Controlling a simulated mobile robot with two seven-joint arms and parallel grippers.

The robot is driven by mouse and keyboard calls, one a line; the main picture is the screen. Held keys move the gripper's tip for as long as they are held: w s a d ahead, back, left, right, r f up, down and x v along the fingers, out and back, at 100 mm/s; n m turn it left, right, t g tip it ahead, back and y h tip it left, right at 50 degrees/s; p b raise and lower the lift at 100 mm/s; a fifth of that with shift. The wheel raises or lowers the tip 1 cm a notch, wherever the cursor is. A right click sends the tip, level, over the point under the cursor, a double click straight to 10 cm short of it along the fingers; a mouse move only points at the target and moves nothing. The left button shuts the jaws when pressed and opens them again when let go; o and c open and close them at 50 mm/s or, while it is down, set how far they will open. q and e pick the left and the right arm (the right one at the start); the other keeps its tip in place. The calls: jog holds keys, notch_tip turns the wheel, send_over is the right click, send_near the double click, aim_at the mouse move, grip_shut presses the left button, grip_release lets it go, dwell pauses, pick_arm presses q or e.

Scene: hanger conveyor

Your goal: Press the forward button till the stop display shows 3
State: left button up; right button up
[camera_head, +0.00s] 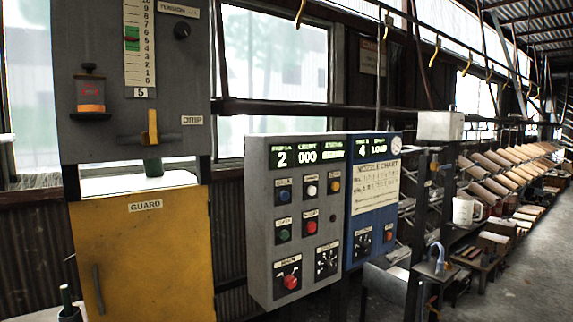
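A grey control box (298,220) hangs at the middle of the view. Its lit display (307,155) shows 2, then 000, then a word too blurred to read. Below are a blue button (284,194), a white button (312,189), an orange button (334,186), a green button (283,234) and a red button (311,227). Their labels are too small to read, so I cannot tell which is forward. A blue panel (371,226) beside it has a display (372,147) showing 4 LOAD. I cannot tell for certain which display is the stop display. Neither gripper is in view.
A red knob (290,281) and a dark switch (326,260) sit low on the grey box. A yellow guard door (145,255) and a grey gauge panel (135,80) stand at left. Hooks hang from an overhead rail. Racks (505,170) line the right, beside open floor (535,265).

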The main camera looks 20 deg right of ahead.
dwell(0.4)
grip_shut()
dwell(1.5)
